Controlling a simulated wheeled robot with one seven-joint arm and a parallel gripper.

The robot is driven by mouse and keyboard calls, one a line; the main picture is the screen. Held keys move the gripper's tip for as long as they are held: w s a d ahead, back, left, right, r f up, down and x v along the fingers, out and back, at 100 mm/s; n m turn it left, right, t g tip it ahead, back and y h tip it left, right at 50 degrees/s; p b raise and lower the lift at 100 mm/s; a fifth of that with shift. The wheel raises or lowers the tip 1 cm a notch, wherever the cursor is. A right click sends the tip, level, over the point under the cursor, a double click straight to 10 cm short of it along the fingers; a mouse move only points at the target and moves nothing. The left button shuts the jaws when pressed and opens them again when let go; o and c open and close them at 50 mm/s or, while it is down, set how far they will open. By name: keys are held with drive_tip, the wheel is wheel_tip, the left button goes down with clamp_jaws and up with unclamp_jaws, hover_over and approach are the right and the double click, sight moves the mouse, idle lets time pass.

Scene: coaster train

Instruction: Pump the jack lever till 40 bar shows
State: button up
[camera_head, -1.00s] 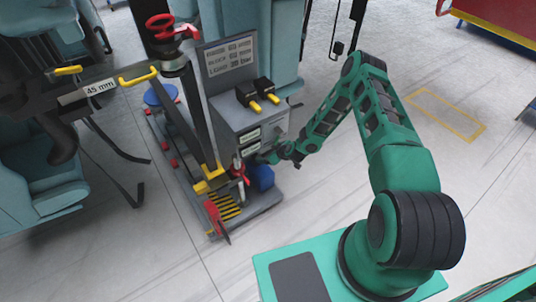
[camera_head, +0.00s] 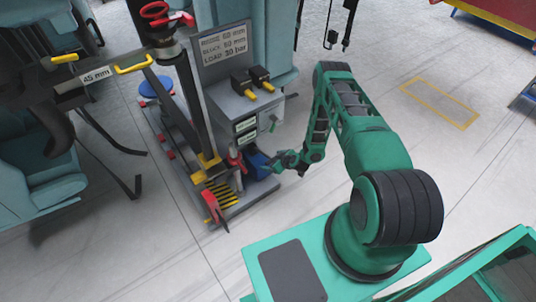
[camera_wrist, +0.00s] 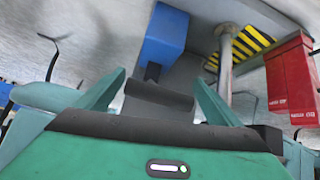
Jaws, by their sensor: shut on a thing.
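My gripper (camera_head: 275,164) is low beside the jack unit, right of its blue block (camera_head: 257,165). In the wrist view my gripper (camera_wrist: 158,78) has its fingers on both sides of a dark bar (camera_wrist: 160,96), which looks like the lever's grip. They are shut on it. The rest of the lever is hidden. The jack column (camera_head: 193,105) stands upright on a grey base. The grey board (camera_head: 224,43) behind it has a LOAD line that seems to read 30 bar; the small panel displays (camera_head: 246,125) are too small to read.
A red wedge-like part (camera_head: 214,207) and a yellow-black striped plate (camera_head: 221,193) are at the base's front; the wrist view shows the red part (camera_wrist: 291,80) to the right. A teal train part (camera_head: 270,40) stands behind.

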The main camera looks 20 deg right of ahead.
drive_tip(key=shift+s+d+f, duration=0.1)
drive_tip(key=shift+s+f, duration=0.1)
drive_tip(key=shift+f, duration=0.7)
drive_tip(key=shift+s+d+f, duration=0.1)
drive_tip(key=shift+s+f, duration=0.1)
drive_tip(key=shift+f, duration=0.65)
drive_tip(key=shift+w, duration=0.15)
drive_tip(key=o, duration=1.4)
drive_tip(key=shift+c, duration=0.2)
drive_tip(key=shift+s, duration=0.2)
drive_tip(key=v, duration=1)
drive_tip(key=shift+r, duration=0.2)
drive_tip(key=shift+s, duration=0.1)
drive_tip(key=shift+c, duration=0.6)
